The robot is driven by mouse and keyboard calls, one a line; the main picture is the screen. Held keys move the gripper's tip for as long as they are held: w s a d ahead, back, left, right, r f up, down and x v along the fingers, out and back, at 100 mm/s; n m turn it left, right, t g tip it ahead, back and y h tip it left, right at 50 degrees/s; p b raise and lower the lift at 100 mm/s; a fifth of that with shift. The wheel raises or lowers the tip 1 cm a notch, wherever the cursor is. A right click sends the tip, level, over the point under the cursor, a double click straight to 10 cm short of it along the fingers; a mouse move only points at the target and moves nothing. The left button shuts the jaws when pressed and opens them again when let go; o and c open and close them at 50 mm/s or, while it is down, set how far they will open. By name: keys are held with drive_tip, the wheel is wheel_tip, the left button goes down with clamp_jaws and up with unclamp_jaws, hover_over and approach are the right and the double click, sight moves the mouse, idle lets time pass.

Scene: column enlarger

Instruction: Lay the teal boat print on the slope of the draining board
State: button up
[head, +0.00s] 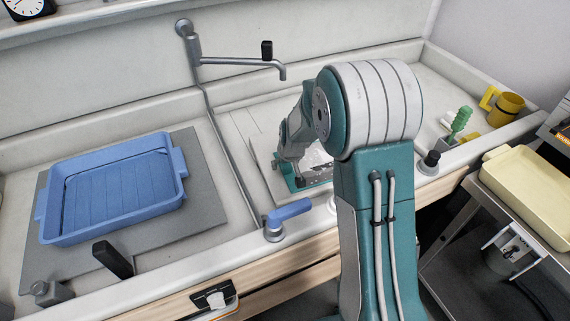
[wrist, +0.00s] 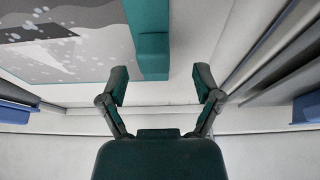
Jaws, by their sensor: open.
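The teal boat print (wrist: 65,40) fills the upper left of the wrist view, grey and white inside a teal border, with a raised teal tab (wrist: 152,55) at its right edge. In the head view the print (head: 317,157) shows only partly, behind my arm, over the pale board in the middle of the counter. My gripper (wrist: 162,74) is open, its two fingers apart with nothing between them. In the wrist picture the tab lies just above and between the fingertips; I cannot tell the height gap. In the head view my arm hides the gripper's fingers.
A blue tray (head: 68,231) sits on a grey mat (head: 209,211) at left. A grey tap (head: 240,62) reaches over the middle. A blue-handled lever (head: 290,212) stands at the front edge. A yellow mug (head: 508,105), green brush (head: 461,118) and cream tray (head: 535,178) are at right.

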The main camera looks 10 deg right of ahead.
drive_tip(key=shift+v, duration=2.65)
drive_tip(key=v, duration=1.1)
drive_tip(key=shift+r, duration=0.4)
drive_tip(key=shift+s, duration=0.2)
drive_tip(key=s+r, duration=0.3)
drive_tip(key=s, duration=0.9)
drive_tip(key=s+r+m+t, duration=0.1)
drive_tip(key=s+r, duration=0.3)
drive_tip(key=s, duration=0.8)
drive_tip(key=shift+s+a, duration=0.35)
